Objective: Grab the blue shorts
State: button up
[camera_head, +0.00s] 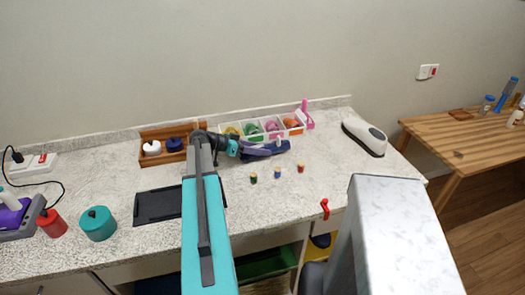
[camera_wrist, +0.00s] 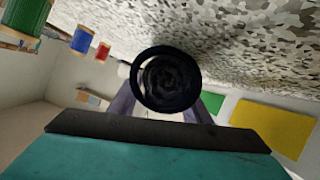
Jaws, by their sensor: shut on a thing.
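The blue shorts (camera_head: 265,150) show in the head view as a dark blue bundle near the back of the counter, in front of the divided white tray. My gripper (camera_head: 236,148) is at their left end, shut on them. The exact grip is too small to see. In the wrist view, bluish-purple parts (camera_wrist: 122,101) that may be the shorts show on both sides of a round black part. That black part hides the middle, so the fingertips do not show there.
Three thread spools (camera_head: 277,173) stand in front of the shorts. The divided white tray (camera_head: 247,138) and a wooden box (camera_head: 146,134) are behind. A black tray (camera_head: 158,206) lies left of my arm. A white device (camera_head: 364,137) is at right. The counter's right front is mostly clear.

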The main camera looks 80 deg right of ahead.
aim_at(260, 146)
jog(key=shift+r, duration=0.2)
jog(key=shift+r+b, duration=1.55)
jog(key=shift+r, duration=3.3)
